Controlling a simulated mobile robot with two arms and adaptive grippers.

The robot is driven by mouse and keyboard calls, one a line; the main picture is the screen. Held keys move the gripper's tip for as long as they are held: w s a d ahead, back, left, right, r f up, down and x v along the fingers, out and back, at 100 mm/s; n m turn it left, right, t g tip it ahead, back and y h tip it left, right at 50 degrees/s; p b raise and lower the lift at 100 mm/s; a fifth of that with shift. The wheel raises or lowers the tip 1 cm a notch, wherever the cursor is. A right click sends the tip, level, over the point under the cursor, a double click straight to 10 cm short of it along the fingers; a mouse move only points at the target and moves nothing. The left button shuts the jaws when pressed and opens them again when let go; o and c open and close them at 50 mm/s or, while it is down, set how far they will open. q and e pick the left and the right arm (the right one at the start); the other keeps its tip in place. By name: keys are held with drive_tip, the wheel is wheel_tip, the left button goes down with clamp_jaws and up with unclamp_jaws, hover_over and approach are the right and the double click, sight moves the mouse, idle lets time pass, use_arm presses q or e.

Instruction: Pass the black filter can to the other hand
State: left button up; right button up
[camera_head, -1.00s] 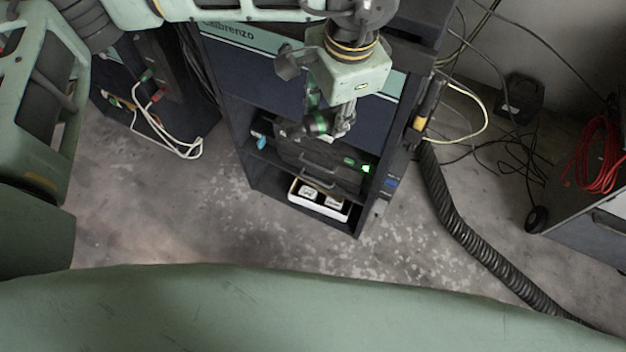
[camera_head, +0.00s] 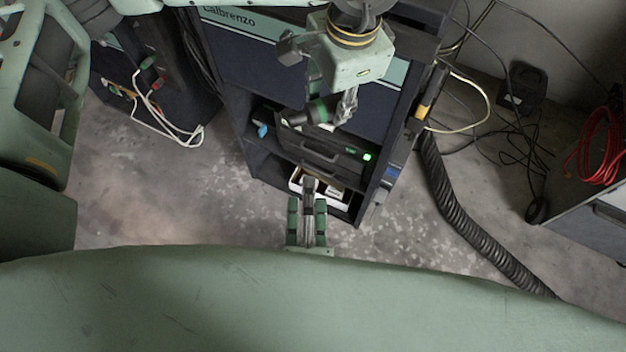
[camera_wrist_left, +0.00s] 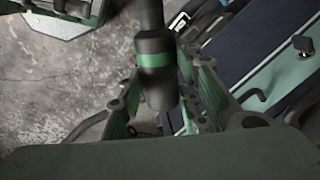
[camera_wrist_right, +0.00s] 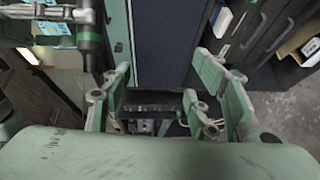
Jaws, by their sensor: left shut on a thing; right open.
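The black filter can, a dark cylinder with a green band (camera_head: 320,111), is held in front of the cabinet in the head view. My left gripper (camera_head: 338,108) is shut on it. The left wrist view shows the can (camera_wrist_left: 155,62) between the fingers, its narrower end reaching the top edge. My right gripper (camera_head: 308,200) is lower in the head view, nearer my body and apart from the can. In the right wrist view its fingers (camera_wrist_right: 166,85) are spread and empty. The can (camera_wrist_right: 90,42) shows there at upper left, outside the fingers.
A dark cabinet (camera_head: 255,65) with shelves stands behind the grippers. A white tray (camera_head: 297,185) sits on its low shelf, partly hidden by my right gripper. A ribbed black hose (camera_head: 455,215) runs along the floor at right. White cables (camera_head: 165,135) hang at left.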

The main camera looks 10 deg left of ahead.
sight(318, 121)
wheel_tip(318, 121, up, 10)
drive_tip(key=s+d+t, duration=0.1)
drive_tip(key=t, duration=0.1)
drive_tip(key=shift+m+h, duration=0.3)
drive_tip(key=shift+m, duration=0.2)
drive_tip(key=w, duration=0.3)
drive_tip(key=w+r, duration=0.1)
drive_tip(key=w, duration=0.7)
drive_tip(key=shift+w+a+r, duration=0.2)
drive_tip(key=shift+w+a, duration=0.05)
drive_tip(key=shift+a, duration=0.1)
drive_tip(key=shift+r+t, duration=0.15)
drive_tip(key=shift+t, duration=0.15)
drive_tip(key=c, duration=1.3)
use_arm(q)
drive_tip(key=o, duration=1.3)
drive_tip(key=shift+c, duration=0.2)
